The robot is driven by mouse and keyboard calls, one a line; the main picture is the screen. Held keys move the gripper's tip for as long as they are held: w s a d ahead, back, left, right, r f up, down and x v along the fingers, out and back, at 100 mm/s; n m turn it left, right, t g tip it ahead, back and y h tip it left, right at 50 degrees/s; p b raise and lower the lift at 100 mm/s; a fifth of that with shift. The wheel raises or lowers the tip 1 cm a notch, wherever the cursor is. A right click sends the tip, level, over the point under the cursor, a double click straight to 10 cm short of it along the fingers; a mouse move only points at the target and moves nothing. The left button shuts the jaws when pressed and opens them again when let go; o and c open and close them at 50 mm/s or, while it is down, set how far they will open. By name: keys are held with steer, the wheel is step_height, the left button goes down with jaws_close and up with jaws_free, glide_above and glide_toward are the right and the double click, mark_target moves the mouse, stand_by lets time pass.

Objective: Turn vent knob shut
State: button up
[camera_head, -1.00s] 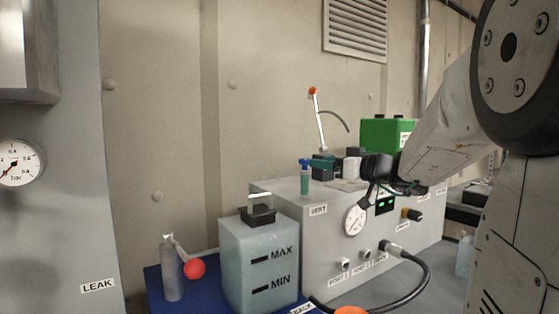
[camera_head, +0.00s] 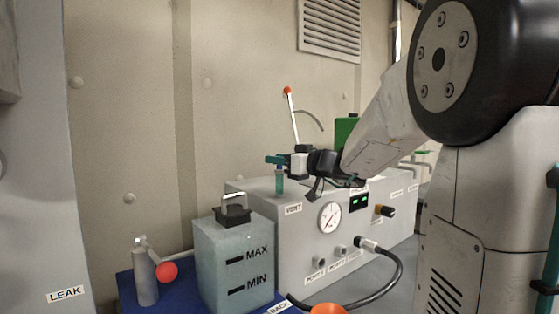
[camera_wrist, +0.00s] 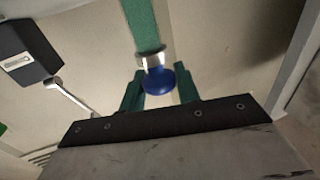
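The vent knob is a blue cap on a green stem. In the wrist view the blue vent knob (camera_wrist: 158,82) lies between my gripper's two green fingers, with a metal collar and the green stem (camera_wrist: 142,22) beyond it. In the head view the green stem (camera_head: 279,185) stands upright on the grey box by the VENT label; my gripper (camera_head: 275,159) is at its top and hides the blue cap. The fingers look open on either side of the knob; firm contact is not visible.
The grey box (camera_head: 330,255) carries a gauge (camera_head: 330,217), a green display and a black hose. A translucent tank (camera_head: 235,265) stands left of it. A red-tipped rod (camera_head: 291,112) rises behind my gripper. An orange funnel-like object (camera_head: 327,308) is at the front.

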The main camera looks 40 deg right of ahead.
steer(key=shift+n+y, duration=0.4)
steer(key=shift+y, duration=0.2)
steer(key=n+g+y, duration=0.1)
steer(key=y, duration=0.1)
steer(key=shift+d+n+g+y, duration=0.1)
steer(key=shift+n+g+y, duration=0.2)
steer(key=shift+n, duration=0.1)
steer(key=shift+n+g+y, duration=1.7)
steer(key=shift+y, duration=0.4)
steer(key=o, duration=1)
steer(key=shift+c, duration=0.2)
